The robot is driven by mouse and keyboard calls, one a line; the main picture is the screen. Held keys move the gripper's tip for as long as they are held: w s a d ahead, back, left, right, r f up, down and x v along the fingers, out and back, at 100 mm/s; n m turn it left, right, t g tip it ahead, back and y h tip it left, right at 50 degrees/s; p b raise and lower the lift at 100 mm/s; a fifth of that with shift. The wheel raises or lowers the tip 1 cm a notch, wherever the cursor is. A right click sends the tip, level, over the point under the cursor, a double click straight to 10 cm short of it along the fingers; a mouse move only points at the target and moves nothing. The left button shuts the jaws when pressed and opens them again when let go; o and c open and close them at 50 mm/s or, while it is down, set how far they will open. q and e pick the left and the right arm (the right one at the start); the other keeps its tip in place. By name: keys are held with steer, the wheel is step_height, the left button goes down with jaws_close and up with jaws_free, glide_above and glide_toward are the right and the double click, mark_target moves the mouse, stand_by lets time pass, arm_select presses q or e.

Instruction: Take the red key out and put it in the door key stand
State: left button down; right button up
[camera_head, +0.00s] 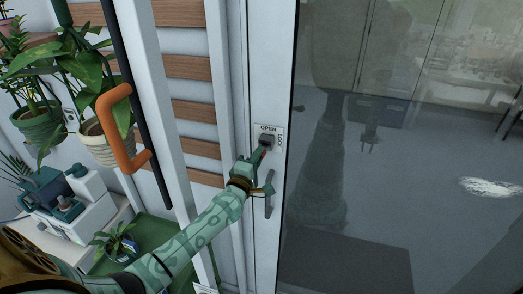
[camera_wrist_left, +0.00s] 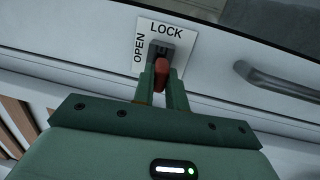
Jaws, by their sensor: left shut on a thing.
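The red key (camera_wrist_left: 161,74) is held between the fingers of my left gripper (camera_wrist_left: 164,90), which is shut on it. In the head view my left gripper (camera_head: 259,158) reaches the door's lock, with a bit of the red key (camera_head: 264,150) showing. The key's tip is at the grey lock block (camera_wrist_left: 160,50), on a white plate marked OPEN and LOCK (camera_wrist_left: 165,30); how deep it sits is hidden. The lock block also shows in the head view (camera_head: 267,141). I see no door key stand that I can name for certain. My right gripper is not in view.
A door handle (camera_wrist_left: 275,80) is beside the lock, just below it in the head view (camera_head: 269,201). The glass door pane (camera_head: 400,150) fills the right. An orange handle (camera_head: 120,130) and hanging potted plants (camera_head: 100,141) are at the left.

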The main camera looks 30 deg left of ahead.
arm_select(q)
steer(key=shift+s+d+p, duration=0.25)
steer(key=shift+s+p, duration=0.15)
steer(key=shift+s, duration=0.65)
steer(key=shift+s+d+p, duration=0.2)
steer(key=shift+s+p, duration=0.2)
steer(key=shift+s, duration=0.65)
